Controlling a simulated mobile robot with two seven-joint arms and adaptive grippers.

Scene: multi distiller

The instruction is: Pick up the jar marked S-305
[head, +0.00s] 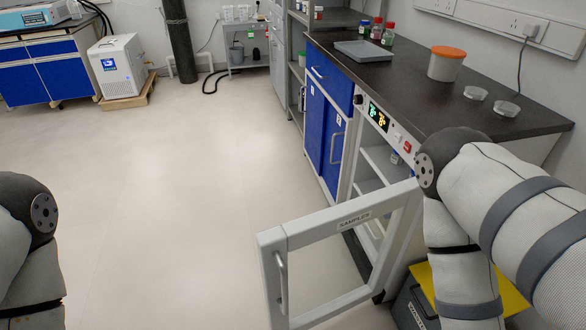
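No label reading S-305 can be made out. A small jar-like item (395,158) shows partly inside the open sample cabinet (397,133), and its marking is too small to read. The cabinet's framed glass door (272,240), labelled SAMPLES, stands swung open toward me. My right arm comes in from the right and covers part of the cabinet opening. My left arm is at the lower left edge. Neither gripper shows in the view.
The dark counter (430,85) holds a grey tray (363,51), several small bottles (376,32), a white tub with an orange lid (446,65) and two clear dishes (507,109). A waste bin (410,308) stands at lower right. The floor (180,180) at centre left is clear.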

